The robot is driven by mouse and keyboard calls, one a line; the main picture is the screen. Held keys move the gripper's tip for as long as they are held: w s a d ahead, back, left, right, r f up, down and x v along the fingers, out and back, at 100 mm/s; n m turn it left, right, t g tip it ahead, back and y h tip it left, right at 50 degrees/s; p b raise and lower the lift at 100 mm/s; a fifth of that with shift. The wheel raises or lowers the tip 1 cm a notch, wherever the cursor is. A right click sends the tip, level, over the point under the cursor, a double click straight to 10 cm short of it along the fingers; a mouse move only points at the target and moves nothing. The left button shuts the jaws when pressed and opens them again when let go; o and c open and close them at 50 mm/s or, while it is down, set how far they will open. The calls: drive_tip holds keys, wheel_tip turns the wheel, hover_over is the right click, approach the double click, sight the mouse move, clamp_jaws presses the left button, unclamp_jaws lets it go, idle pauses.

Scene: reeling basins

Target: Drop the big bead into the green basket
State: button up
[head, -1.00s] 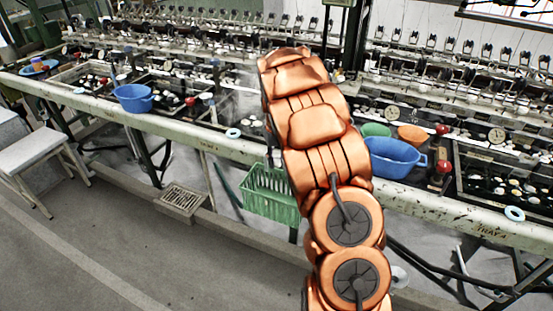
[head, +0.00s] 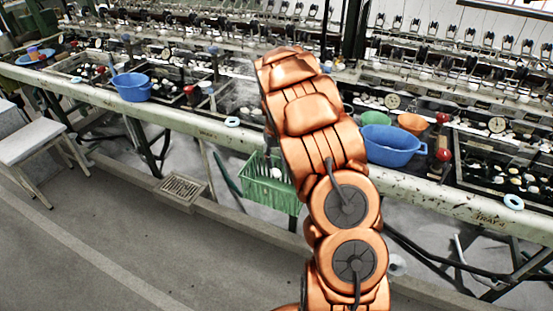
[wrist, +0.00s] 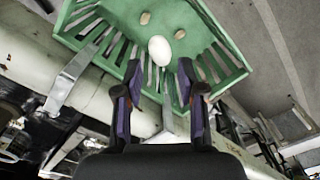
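The green basket (head: 270,190) hangs below the bench's front edge in the head view. In the wrist view its slatted wall and floor (wrist: 225,45) fill the top middle. A white, egg-shaped bead (wrist: 160,50) shows within the basket, just beyond my fingertips and touching neither. A white spot in the basket in the head view (head: 277,172) looks like the same bead. Whether it rests on the floor I cannot tell. My gripper (wrist: 160,70) is open and empty, its two fingers spread above the basket. In the head view my arm hides the gripper.
Blue basins stand on the bench at left (head: 132,88) and right of my arm (head: 390,146), with a green bowl (head: 374,119) and an orange bowl (head: 411,123) behind. White rings (head: 232,122) lie on the bench edge. Two small beige lumps (wrist: 145,18) show in the basket.

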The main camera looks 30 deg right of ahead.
drive_tip(key=o, duration=0.3)
wheel_tip(320, 180, up, 12)
idle(0.7)
idle(0.6)
